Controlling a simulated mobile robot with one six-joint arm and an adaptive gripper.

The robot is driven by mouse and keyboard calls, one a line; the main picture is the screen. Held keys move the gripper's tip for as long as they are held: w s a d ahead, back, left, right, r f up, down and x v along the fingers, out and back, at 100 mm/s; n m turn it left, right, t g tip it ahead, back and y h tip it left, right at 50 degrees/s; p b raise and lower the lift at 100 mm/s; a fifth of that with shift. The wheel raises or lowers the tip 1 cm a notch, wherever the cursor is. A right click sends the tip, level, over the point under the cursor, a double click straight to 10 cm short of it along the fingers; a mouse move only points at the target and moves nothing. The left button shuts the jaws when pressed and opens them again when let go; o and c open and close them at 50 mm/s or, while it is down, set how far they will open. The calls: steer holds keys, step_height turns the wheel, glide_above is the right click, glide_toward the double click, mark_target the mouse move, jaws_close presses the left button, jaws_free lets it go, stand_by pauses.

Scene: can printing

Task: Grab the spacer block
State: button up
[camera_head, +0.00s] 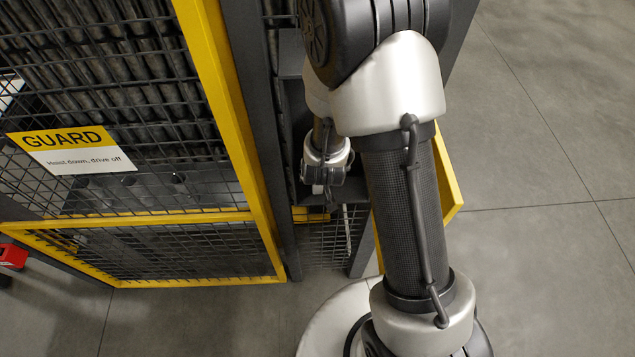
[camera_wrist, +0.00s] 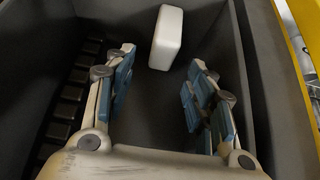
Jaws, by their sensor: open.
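The spacer block is a white rounded block (camera_wrist: 166,38) standing in a dark bin (camera_wrist: 268,70) in the wrist view. It lies ahead of my gripper (camera_wrist: 158,84), near the far wall. My gripper is open, with its blue-padded fingers spread wide and nothing between them. The block shows beyond the gap between the fingertips, apart from both as far as I can see. In the head view my arm hides most of the place where the gripper is, and the block does not show.
Dark bin walls stand close on both sides of the fingers. A row of dark slots (camera_wrist: 70,100) runs along the left. In the head view a yellow-framed mesh guard (camera_head: 150,217) with a GUARD sign (camera_head: 72,150) stands left of my arm. Open grey floor (camera_head: 560,200) lies right.

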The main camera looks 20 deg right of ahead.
steer(key=x, duration=0.3)
steer(key=b+x, duration=0.1)
steer(key=x, duration=0.1)
steer(key=shift+a+f+b, duration=0.1)
steer(key=shift+f+b, duration=0.2)
steer(key=shift+f, duration=0.2)
steer(key=shift+c, duration=0.6)
steer(key=c, duration=1)
steer(key=shift+r, duration=0.1)
